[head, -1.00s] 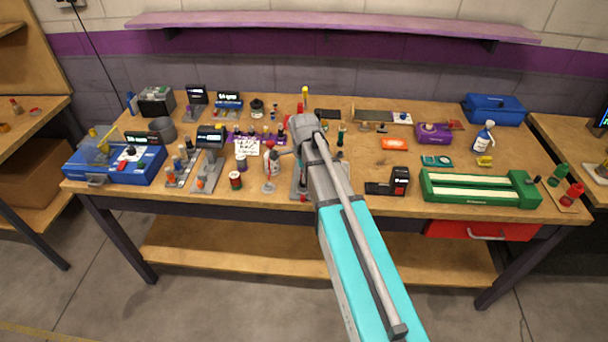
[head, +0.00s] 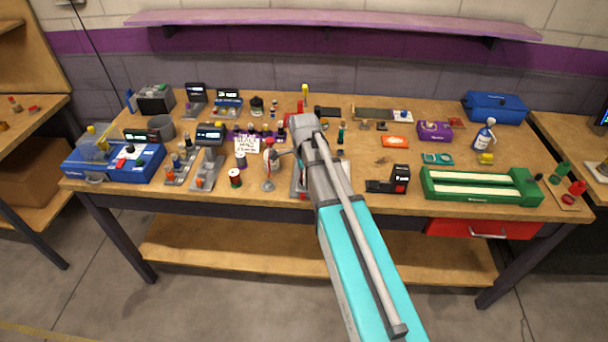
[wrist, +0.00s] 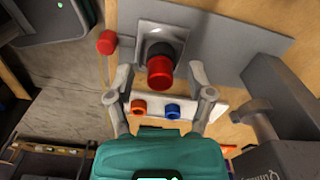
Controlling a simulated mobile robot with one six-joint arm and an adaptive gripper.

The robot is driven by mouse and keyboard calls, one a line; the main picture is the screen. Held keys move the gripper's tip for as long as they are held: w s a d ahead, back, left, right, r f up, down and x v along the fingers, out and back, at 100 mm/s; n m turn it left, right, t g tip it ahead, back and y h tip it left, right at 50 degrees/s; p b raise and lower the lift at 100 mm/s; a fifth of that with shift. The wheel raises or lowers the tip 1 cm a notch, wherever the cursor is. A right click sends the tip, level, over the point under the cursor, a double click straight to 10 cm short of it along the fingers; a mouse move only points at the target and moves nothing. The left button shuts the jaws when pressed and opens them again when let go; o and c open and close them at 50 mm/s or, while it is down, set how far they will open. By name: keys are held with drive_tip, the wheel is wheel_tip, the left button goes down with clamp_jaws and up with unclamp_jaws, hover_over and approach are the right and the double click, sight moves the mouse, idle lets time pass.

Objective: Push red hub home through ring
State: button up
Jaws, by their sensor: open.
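The red hub (wrist: 160,72) shows in the wrist view as a red round-ended cylinder. Behind it is a dark round collar (wrist: 158,48), which may be the ring, on a pale square plate (wrist: 176,34). How far the hub is in the ring cannot be told. My gripper (wrist: 160,76) is open, with one finger on each side of the hub and visible gaps on both sides. In the head view my arm (head: 345,200) reaches over the workbench and hides most of this spot; the fingers cannot be made out there.
Orange (wrist: 138,107) and blue (wrist: 173,111) round parts sit on a white strip near my fingers. Another red round part (wrist: 106,42) is at the left. A dark grey upright block (wrist: 280,95) stands close on the right. A green trough (head: 480,189) lies farther right on the bench.

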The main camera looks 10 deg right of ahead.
drive_tip(key=shift+r, duration=0.1)
wheel_tip(320, 180, up, 10)
drive_tip(key=p, duration=1)
idle(0.4)
drive_tip(key=shift+f, duration=0.2)
idle(0.8)
drive_tip(key=s+n, duration=1.6)
drive_tip(key=n, duration=0.2)
drive_tip(key=shift+a+n, duration=0.15)
drive_tip(key=shift+n, duration=0.15)
